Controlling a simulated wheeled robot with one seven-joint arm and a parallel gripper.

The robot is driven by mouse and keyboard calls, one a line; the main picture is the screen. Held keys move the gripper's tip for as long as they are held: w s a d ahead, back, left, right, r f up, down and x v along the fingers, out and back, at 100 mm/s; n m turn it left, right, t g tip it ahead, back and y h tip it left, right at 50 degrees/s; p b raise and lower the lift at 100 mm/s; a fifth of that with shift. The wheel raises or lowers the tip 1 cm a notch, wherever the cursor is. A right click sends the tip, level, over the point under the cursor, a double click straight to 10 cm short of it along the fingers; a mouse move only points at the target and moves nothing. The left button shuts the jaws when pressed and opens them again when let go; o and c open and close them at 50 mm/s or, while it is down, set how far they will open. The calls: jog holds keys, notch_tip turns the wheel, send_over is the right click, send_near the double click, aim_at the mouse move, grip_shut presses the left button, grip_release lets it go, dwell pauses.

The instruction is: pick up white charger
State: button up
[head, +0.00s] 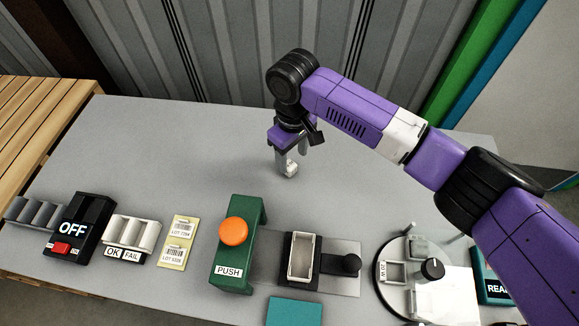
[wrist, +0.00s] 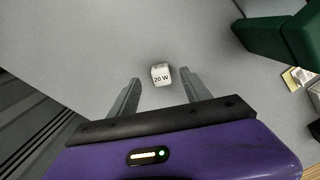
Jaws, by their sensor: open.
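The white charger (wrist: 161,73) is a small white block marked "20 W". It stands alone on the grey table, and it also shows in the head view (head: 291,170) just below my gripper. My gripper (wrist: 158,84) is open, with one finger to each side of the charger's line in the wrist view. The charger appears near the fingertips, slightly ahead of them, and nothing is held. In the head view my gripper (head: 284,163) points down, and its fingers partly overlap the charger.
A green stand with an orange PUSH button (head: 234,231) is nearest, toward the front. A metal box fixture (head: 302,258), a round dial station (head: 392,292), an OFF switch box (head: 77,228) and OK/FAIL bins (head: 132,233) line the front. The table's back left (head: 150,140) is clear.

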aim_at(292, 166)
jog(key=shift+f, duration=2.75)
grip_shut()
